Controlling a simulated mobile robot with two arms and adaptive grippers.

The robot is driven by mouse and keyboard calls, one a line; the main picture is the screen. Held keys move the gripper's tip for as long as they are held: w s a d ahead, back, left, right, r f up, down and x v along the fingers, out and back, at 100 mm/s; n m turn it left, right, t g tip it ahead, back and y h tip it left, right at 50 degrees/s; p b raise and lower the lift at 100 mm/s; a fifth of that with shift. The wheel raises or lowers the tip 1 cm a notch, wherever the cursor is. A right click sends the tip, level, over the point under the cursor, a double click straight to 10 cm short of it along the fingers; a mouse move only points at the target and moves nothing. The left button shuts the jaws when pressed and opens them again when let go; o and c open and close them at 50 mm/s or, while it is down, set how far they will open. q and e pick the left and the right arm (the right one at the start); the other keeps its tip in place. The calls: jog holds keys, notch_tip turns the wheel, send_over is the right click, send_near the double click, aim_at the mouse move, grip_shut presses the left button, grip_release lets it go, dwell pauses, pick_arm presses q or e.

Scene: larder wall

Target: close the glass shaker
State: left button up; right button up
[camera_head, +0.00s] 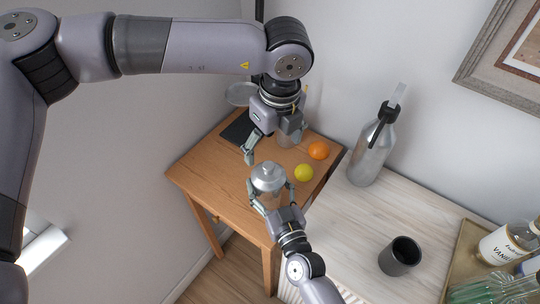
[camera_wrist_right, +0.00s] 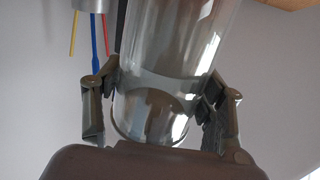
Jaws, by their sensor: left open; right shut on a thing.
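The glass shaker (camera_head: 268,198) is held by my right gripper (camera_head: 271,192), whose fingers are shut on either side of its glass body. In the right wrist view the clear glass body (camera_wrist_right: 165,70) stands between the two fingers (camera_wrist_right: 160,105). A silver metal top (camera_head: 268,175) with a small raised cap sits at the shaker's upper end in the head view; I cannot tell whether it is fully seated. My left gripper (camera_head: 273,146) is open, above and behind the shaker, and apart from it.
A clear glass (camera_head: 288,138) stands partly hidden behind my left gripper on the wooden table (camera_head: 205,172). A grey siphon bottle (camera_head: 371,152) and a dark cup (camera_head: 400,256) stand on the pale counter (camera_head: 350,215).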

pick_arm(q)
notch_tip(320, 180, up, 2)
jog(key=shift+s+d+r, duration=0.1)
jog(key=shift+s, duration=0.05)
pick_arm(e)
jog(key=o, duration=1.8)
jog(key=v, duration=1.2)
